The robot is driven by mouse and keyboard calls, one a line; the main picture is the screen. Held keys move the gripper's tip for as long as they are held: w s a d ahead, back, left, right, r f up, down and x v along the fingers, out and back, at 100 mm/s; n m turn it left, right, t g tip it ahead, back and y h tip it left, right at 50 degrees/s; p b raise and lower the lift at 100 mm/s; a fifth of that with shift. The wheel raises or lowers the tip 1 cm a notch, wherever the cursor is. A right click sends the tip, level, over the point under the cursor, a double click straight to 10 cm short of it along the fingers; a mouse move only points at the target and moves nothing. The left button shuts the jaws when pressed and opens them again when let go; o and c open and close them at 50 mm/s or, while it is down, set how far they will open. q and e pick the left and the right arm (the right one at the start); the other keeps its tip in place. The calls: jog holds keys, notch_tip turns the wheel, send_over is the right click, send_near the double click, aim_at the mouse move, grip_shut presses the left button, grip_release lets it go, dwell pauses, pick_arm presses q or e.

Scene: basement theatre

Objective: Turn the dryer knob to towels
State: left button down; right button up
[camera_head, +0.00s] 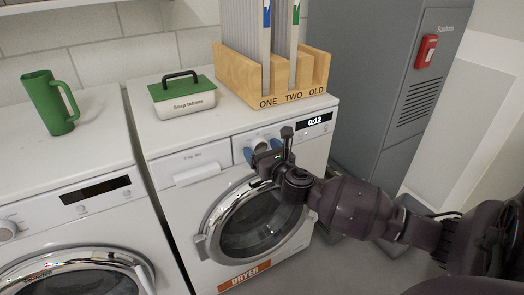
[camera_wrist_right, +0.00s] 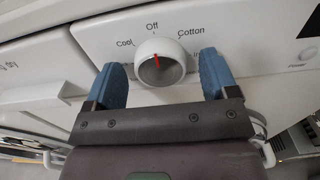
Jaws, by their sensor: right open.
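The dryer (camera_head: 180,225) is the white front-loader with an orange DRYER label. Its round white knob (camera_wrist_right: 161,63) shows in the right wrist view, with a red mark pointing up towards Off. Cool is printed to the left of the knob and Cotton to the right; I see no towels label in this view. My right gripper (camera_wrist_right: 163,76) is open, with one blue fingertip on each side of the knob and gaps between them and it. In the head view the right gripper (camera_head: 262,151) is at the dryer's control panel and largely hides the knob. My left gripper is out of view.
A wooden rack (camera_head: 235,75) and a green-lidded box (camera_head: 183,98) stand on the dryer. A green jug (camera_head: 50,103) stands on the washer (camera_head: 70,150) at left. The dryer's display (camera_head: 315,121) reads 0:12. A grey cabinet (camera_head: 375,80) stands at right.

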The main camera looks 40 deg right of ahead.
jog(key=shift+c, duration=0.5)
jog(key=c, duration=0.7)
jog(key=shift+c, duration=0.7)
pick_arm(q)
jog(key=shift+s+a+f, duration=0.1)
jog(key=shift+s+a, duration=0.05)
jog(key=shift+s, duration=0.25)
pick_arm(e)
jog(key=shift+r+m, duration=0.1)
jog(key=shift+m, duration=0.2)
